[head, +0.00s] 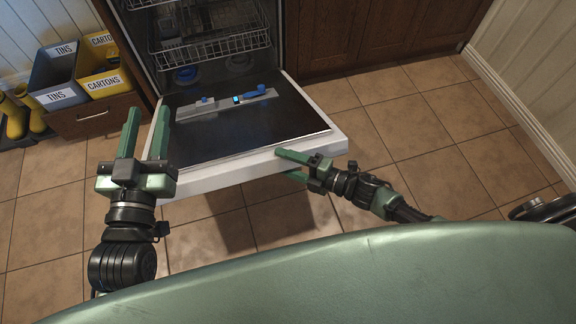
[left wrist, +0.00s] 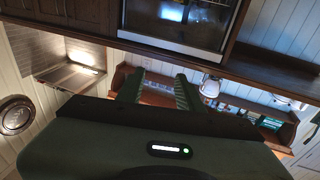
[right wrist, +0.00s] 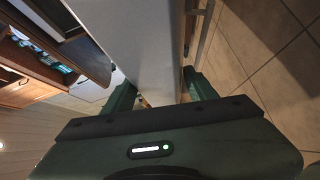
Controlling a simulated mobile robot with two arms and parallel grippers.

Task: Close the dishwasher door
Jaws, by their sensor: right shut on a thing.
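The dishwasher door (head: 225,174) is open and folded down, with its dark inner panel facing up and its white edge toward me. In the right wrist view the white door (right wrist: 150,50) runs between the fingers. My right gripper (head: 288,164) is shut on the door's front edge, right of its middle, one finger above and one below. My left gripper (head: 146,122) is open and empty by the door's left front corner, fingers pointing up; I cannot tell whether it touches the door. In the left wrist view its two fingers (left wrist: 157,92) stand apart.
The dishwasher's wire racks (head: 215,45) are in the cavity behind the door. A yellow CARTONS bin (head: 103,82) and a grey TINS bin (head: 55,72) stand at the left, beside yellow boots (head: 15,120). The tiled floor (head: 430,130) to the right is clear.

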